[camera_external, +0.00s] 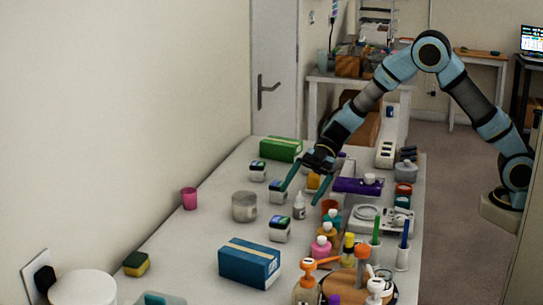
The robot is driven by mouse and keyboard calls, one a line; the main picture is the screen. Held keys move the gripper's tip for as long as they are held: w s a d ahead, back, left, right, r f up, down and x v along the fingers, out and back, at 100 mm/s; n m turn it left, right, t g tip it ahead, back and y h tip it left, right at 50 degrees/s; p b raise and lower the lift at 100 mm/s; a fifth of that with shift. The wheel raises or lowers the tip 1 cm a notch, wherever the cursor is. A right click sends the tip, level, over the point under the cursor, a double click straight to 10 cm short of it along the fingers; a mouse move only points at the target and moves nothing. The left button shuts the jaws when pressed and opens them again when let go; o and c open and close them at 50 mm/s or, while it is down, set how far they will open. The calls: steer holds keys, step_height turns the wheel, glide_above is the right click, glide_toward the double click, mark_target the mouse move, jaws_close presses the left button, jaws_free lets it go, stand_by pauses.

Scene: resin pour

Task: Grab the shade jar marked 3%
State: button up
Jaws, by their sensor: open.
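Three small white jars with dark lids and blue-green labels stand on the table: a far jar (258,174), a middle jar (276,196) and a near jar (280,235). Their markings are too small to read, so I cannot tell which is marked 3%. My gripper (302,197) is open and empty, pointing down over the table with its teal fingers spread. Its left finger shows beside the middle jar and partly overlaps it in the picture. The far jar is further left and back, and the near jar stands closer to the camera.
A white dropper bottle (299,209) stands near the fingers. A grey tub (244,207), a green box (281,149), a blue box (249,265) and a pink cup (189,199) stand around the jars. Bottles and a purple container (357,188) crowd the right side. The left table is mostly clear.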

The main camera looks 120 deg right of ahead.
mark_target(284, 218)
steer(key=p+x, duration=0.2)
steer(key=x, duration=0.8)
steer(key=shift+w+r+p, duration=0.1)
steer(key=shift+r+p, duration=0.1)
steer(key=shift+p, duration=0.2)
jaws_close()
